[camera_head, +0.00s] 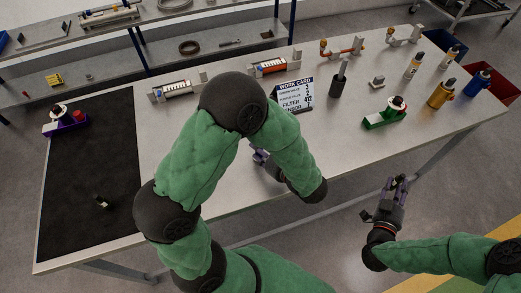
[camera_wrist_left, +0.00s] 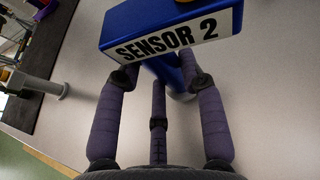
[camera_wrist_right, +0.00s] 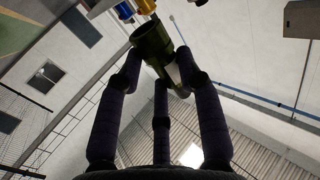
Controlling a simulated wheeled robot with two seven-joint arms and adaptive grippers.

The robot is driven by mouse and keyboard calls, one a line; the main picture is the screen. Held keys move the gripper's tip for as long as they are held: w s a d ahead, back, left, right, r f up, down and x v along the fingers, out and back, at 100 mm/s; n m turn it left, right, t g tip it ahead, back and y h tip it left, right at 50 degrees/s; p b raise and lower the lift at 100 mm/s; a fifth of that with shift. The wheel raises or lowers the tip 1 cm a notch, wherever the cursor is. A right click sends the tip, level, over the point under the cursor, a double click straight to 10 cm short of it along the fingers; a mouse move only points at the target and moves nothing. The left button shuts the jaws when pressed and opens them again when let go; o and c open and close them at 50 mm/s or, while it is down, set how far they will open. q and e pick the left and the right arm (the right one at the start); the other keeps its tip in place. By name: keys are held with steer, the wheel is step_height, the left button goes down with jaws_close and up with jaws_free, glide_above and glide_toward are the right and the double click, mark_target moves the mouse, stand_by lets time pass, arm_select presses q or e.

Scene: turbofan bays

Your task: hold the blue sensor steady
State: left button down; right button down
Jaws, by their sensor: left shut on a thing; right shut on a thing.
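The blue sensor (camera_wrist_left: 165,25), labelled "SENSOR 2", fills the top of the left wrist view. My left gripper (camera_wrist_left: 162,75) is shut on it, with fingers on both sides just below the label. In the head view my left arm hides the sensor, and only a little of the left gripper (camera_head: 260,157) shows above the table. My right gripper (camera_head: 397,184) is off the table's front edge. It is shut on a dark olive cylinder (camera_wrist_right: 152,42), seen in the right wrist view.
The table (camera_head: 340,150) holds a work card (camera_head: 293,95), a green-based part (camera_head: 384,114), a gold canister (camera_head: 440,94) and a blue canister (camera_head: 476,84). A black mat (camera_head: 90,165) lies at left with a purple-based part (camera_head: 66,122). Bare tabletop lies right of my left arm.

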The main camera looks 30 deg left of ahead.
arm_select(q)
steer(key=shift+f, duration=0.5)
steer(key=shift+f+b, duration=0.15)
steer(key=shift+b, duration=0.2)
stand_by(0.3)
steer(key=c, duration=0.8)
jaws_free()
steer(key=shift+c, duration=0.3)
steer(key=c, duration=0.9)
